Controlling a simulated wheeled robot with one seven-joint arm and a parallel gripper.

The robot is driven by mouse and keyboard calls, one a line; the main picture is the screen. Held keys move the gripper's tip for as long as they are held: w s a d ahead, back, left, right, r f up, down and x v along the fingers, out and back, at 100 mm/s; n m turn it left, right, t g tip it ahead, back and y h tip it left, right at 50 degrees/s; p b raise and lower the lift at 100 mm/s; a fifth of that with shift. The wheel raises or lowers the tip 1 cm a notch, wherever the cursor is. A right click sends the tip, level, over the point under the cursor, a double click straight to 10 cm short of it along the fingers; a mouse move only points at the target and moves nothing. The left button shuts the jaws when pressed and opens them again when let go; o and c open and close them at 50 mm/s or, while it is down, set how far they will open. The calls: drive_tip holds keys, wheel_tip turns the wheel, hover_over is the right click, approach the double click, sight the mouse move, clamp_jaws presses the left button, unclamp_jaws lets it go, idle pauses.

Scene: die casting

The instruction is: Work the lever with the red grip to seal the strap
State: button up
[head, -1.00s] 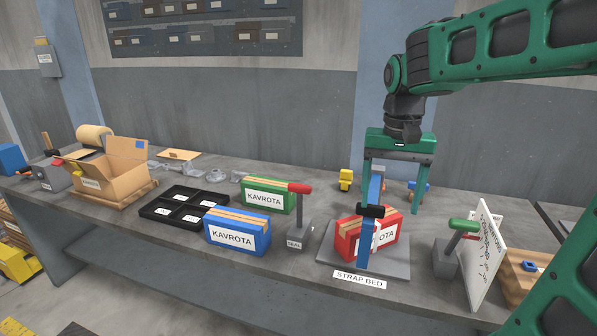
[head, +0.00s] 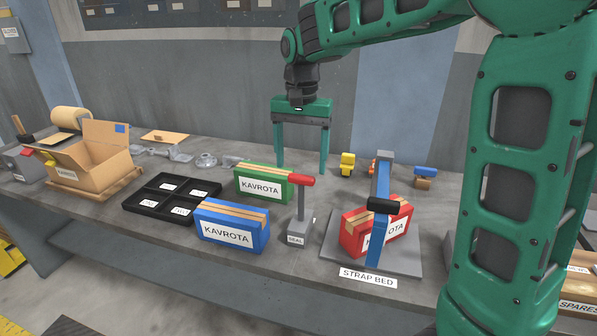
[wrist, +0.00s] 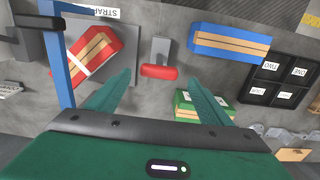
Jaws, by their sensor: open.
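The lever with the red grip (head: 301,180) stands upright on a grey base with a SEAL label (head: 296,239), left of the strap bed (head: 410,262). A red KAVROTA box (head: 350,232) sits on the strap bed with a blue strap frame (head: 380,185) over it. My gripper (head: 301,172) is open and empty, with its fingers pointing down around and above the lever in the head view. In the wrist view the red grip (wrist: 159,72) lies ahead of the fingertips, between them in width and apart from them.
A green box (head: 262,184) and a blue box (head: 232,222) stand left of the lever. A black divided tray (head: 133,203) and an open carton (head: 95,170) are further left. Small yellow and blue parts stand at the back right.

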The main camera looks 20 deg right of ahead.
sight(301, 175)
drive_tip(key=shift+f, duration=1.75)
